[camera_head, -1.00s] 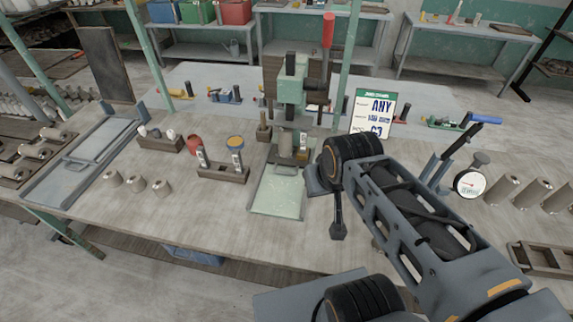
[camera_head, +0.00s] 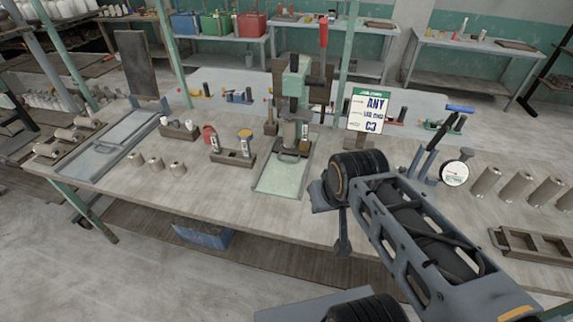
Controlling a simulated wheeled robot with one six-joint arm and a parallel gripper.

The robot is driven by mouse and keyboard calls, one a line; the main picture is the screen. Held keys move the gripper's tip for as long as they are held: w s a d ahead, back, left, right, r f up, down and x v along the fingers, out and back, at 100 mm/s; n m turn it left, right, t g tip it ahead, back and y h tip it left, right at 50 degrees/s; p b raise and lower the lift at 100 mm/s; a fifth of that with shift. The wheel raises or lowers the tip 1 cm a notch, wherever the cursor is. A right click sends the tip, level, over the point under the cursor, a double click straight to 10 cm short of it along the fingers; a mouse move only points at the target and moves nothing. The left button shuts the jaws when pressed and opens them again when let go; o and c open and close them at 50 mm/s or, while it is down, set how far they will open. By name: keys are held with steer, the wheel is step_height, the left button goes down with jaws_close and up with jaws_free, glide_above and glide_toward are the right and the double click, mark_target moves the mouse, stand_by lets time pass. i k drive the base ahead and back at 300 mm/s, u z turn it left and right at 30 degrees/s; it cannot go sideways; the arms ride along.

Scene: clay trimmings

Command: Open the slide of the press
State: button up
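The press (camera_head: 295,82) stands at the middle back of the bench, green with a red-handled lever (camera_head: 322,40) raised. At its foot a pale green slide track (camera_head: 280,180) runs toward the bench's front edge. The slide, with a dark loop handle (camera_head: 289,155), sits at the track's back end under the press. A grey cylinder (camera_head: 290,134) stands there. My arm reaches in from the lower right. Its dark end, my gripper (camera_head: 342,248), hangs down right of the track, apart from the handle. Its fingers are too small and dark to tell open from shut.
Left of the track are a wooden holder (camera_head: 232,158) and several small clay cylinders (camera_head: 157,163). A sign (camera_head: 368,112) stands behind my arm. A dial gauge (camera_head: 455,173) and larger cylinders (camera_head: 518,186) are at right.

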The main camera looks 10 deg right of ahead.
mark_target(300, 150)
steer(key=u, duration=0.9)
steer(key=i, duration=0.55)
steer(key=z, duration=0.8)
